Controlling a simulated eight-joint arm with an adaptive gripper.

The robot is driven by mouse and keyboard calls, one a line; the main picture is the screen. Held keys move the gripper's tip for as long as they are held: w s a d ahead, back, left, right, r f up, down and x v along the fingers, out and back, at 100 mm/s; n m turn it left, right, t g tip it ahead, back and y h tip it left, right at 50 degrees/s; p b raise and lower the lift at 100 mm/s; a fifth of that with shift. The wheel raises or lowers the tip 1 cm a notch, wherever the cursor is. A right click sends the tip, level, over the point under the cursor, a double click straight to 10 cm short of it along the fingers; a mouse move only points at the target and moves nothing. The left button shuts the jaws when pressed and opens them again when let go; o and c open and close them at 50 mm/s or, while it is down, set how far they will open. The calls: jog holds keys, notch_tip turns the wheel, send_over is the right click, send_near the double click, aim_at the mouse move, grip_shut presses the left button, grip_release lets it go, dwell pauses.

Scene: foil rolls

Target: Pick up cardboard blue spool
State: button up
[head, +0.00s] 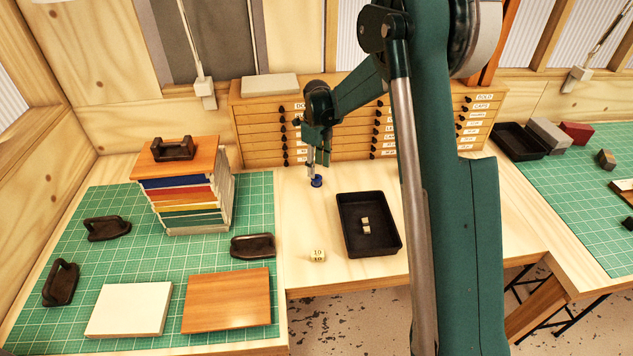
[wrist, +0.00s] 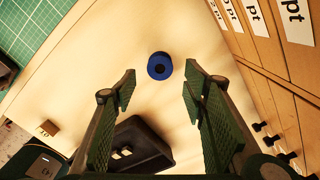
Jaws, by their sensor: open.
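The blue spool (head: 317,181) stands on the bare wood of the bench, in front of the drawer cabinet. In the wrist view the blue spool (wrist: 160,66) shows as a round blue disc with a dark centre, beyond the fingertips and roughly between their lines. My gripper (head: 318,160) points down just above the spool in the head view. In the wrist view my gripper (wrist: 158,88) has its two green pads wide apart with nothing between them.
A black tray (head: 345,240) with small blocks lies right of and nearer than the spool. A small block (head: 318,256) lies nearer. The drawer cabinet (head: 255,135) stands close behind. A stack of books (head: 190,195) stands left on the green mat (head: 255,205).

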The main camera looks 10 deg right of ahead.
aim_at(317, 178)
jog(key=shift+f, duration=0.65)
jog(key=shift+f, duration=0.1)
jog(key=shift+f+p, duration=0.3)
jog(key=shift+f, duration=2.2)
jog(key=c, duration=0.9)
